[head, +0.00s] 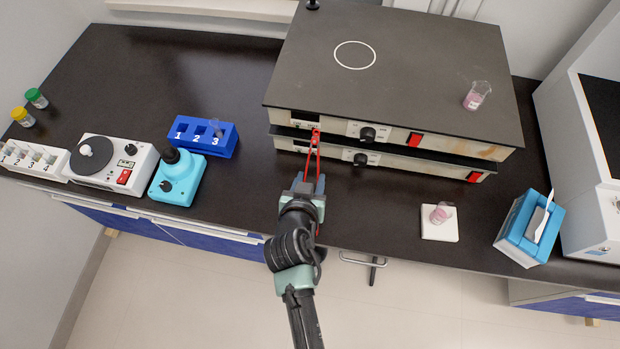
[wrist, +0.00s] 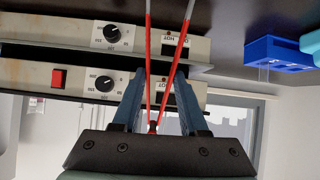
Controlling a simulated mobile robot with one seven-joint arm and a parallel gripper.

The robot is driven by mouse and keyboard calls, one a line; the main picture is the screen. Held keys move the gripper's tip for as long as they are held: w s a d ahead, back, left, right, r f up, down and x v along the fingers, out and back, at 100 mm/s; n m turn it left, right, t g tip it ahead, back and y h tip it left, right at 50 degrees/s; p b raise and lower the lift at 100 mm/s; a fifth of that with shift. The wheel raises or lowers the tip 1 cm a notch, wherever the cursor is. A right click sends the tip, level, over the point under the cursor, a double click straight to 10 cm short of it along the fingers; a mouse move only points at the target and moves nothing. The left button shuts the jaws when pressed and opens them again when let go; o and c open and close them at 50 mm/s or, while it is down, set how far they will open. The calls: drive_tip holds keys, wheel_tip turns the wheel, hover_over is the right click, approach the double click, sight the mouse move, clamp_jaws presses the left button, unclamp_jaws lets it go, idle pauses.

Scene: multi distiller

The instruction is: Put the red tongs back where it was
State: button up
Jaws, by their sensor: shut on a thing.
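The red tongs (head: 313,152) are held by my gripper (head: 309,186), low in front of the stacked hot plates. In the wrist view the two red arms of the tongs (wrist: 171,60) meet between my gripper's blue fingers (wrist: 160,105) and spread apart toward grey tips. In the head view the tongs point away from me and overlap the front faces of the hot plates. I cannot tell whether they touch the plates.
Two stacked hot plates (head: 420,75) fill the back middle, with a beaker (head: 477,96) on top. A blue numbered rack (head: 203,136), a teal mixer (head: 177,178) and a white device (head: 110,165) stand left. A white pad (head: 440,230) with a beaker (head: 442,213) and a blue tissue box (head: 530,230) are right.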

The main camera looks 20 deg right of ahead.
drive_tip(key=o, duration=0.6)
drive_tip(key=shift+f, duration=0.1)
drive_tip(key=r+v, duration=0.1)
drive_tip(key=v, duration=1.2)
drive_tip(key=w+a+r+n+t+y, duration=0.1)
drive_tip(key=w+r+t, duration=0.5)
drive_tip(key=r, duration=0.9)
drive_tip(key=w+a+r+n+t, duration=0.1)
drive_tip(key=w+r+t, duration=0.2)
drive_tip(key=w+r, duration=0.8)
drive_tip(key=s+a+r+n+t+y, duration=0.1)
drive_tip(key=s+a+r+t, duration=0.1)
drive_tip(key=r, duration=0.9)
drive_tip(key=s+a+r+n+t+y, duration=0.1)
drive_tip(key=s+a+r+t+y, duration=0.1)
drive_tip(key=s+r+t, duration=0.2)
drive_tip(key=s+a+r+n+t+y, duration=0.2)
drive_tip(key=s+r, duration=0.5)
drive_tip(key=r, duration=1)
drive_tip(key=shift+s+r+t, duration=0.35)
drive_tip(key=shift+t, duration=0.25)
